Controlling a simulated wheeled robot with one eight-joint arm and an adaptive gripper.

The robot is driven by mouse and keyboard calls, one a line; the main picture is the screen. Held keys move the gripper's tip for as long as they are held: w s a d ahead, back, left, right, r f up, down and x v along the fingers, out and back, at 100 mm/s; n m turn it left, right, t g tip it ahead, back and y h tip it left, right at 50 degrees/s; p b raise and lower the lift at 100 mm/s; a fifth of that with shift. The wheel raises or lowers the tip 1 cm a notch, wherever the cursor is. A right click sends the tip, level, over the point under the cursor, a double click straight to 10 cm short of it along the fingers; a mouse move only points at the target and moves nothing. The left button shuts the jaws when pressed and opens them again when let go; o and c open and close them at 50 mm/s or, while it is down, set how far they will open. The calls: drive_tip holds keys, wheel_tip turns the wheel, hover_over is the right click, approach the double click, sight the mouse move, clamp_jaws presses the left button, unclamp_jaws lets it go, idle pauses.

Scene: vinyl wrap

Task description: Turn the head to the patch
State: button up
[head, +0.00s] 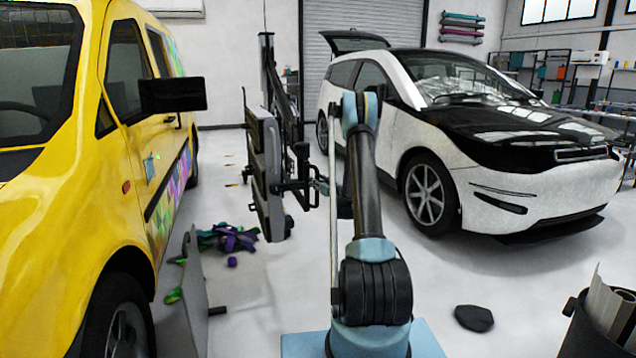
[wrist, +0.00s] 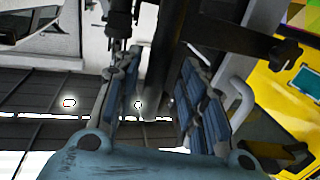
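A small teal patch (head: 151,168) shows on the side of the yellow van (head: 60,215), at the left of the head view. In the wrist view, a teal patch with a light edge (wrist: 306,82) lies on a yellow surface at the right edge. My gripper (wrist: 157,85) is open in the wrist view, with its two blue-padded fingers apart. A grey post shows between the fingers, and I see no finger closed on it. In the head view my arm rises at the middle, and I cannot make out the gripper's fingers clearly.
A white and black car (head: 480,150) stands at the right. A dark upright stand with a panel (head: 265,165) is between the vehicles. Purple and green scraps (head: 230,238) lie beside the van. A dark bin (head: 600,330) stands front right, near a dark lump (head: 474,318) on the floor.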

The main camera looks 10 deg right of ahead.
drive_tip(key=shift+w+a, duration=0.25)
drive_tip(key=shift+w, duration=0.4)
drive_tip(key=shift+d, duration=0.1)
drive_tip(key=shift+c, duration=0.6)
drive_tip(key=shift+d, duration=0.15)
clamp_jaws()
